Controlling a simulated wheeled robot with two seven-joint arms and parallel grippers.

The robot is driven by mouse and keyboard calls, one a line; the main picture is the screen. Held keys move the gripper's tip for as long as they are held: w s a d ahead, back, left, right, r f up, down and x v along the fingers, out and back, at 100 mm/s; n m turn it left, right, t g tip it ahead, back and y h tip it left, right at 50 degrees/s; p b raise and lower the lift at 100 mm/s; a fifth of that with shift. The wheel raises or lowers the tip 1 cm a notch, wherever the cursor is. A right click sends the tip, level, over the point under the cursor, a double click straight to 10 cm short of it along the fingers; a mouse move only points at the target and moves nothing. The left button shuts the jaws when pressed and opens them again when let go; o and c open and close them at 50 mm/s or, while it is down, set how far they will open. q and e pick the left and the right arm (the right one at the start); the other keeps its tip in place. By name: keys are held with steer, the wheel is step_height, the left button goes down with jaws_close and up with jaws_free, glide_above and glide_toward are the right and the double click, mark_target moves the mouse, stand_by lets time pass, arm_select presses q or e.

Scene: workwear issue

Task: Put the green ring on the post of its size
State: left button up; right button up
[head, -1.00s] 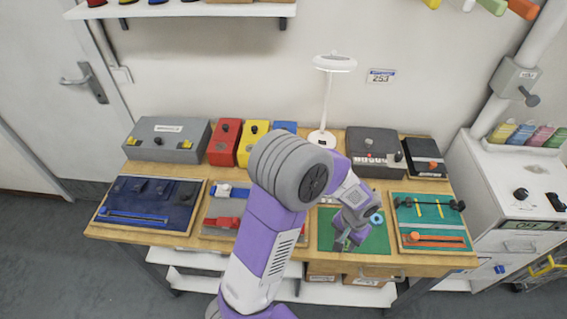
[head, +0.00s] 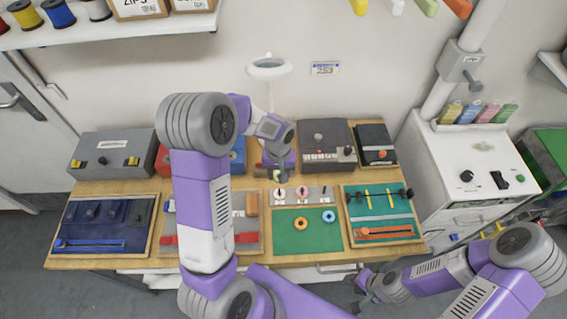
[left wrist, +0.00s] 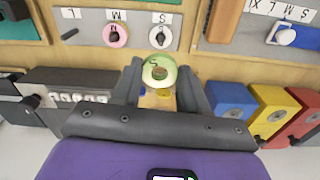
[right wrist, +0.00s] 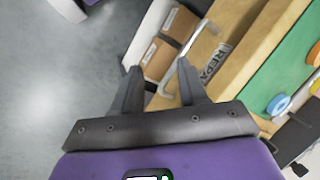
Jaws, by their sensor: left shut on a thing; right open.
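My left gripper (head: 276,172) is shut on the green ring (left wrist: 159,71), which sits between its fingertips in the left wrist view. The grey post board (head: 314,199) has posts labelled S, M and L. The pink ring (left wrist: 116,35) is around the M post. The L post (left wrist: 69,34) is bare. My right gripper (right wrist: 158,72) is open and empty, off the table's front edge.
The orange ring (head: 301,223) and blue ring (head: 329,216) lie on the green mat (head: 290,243). A dark grey box (head: 324,157) and a lamp (head: 269,68) stand behind the post board. Blue, yellow and red boxes (left wrist: 231,106) stand beside my left gripper.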

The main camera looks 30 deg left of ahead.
mark_target(279, 189)
arm_select(q)
steer(key=shift+s+f+b, duration=0.3)
steer(key=shift+f+b, duration=0.1)
steer(key=shift+f, duration=0.2)
step_height(279, 189, down, 3)
steer(key=shift+w+f+b, duration=0.1)
steer(key=shift+f+b, duration=0.1)
steer(key=shift+b, duration=0.95)
steer(key=shift+f+b, duration=0.65)
steer(key=shift+f, duration=0.1)
steer(key=shift+f+b, duration=0.9)
steer(key=shift+b, duration=0.15)
stand_by(0.6)
steer(key=o, duration=1.5)
steer(key=shift+r, duration=0.1)
steer(key=shift+r+p, duration=2.55)
steer(key=shift+r, duration=0.9)
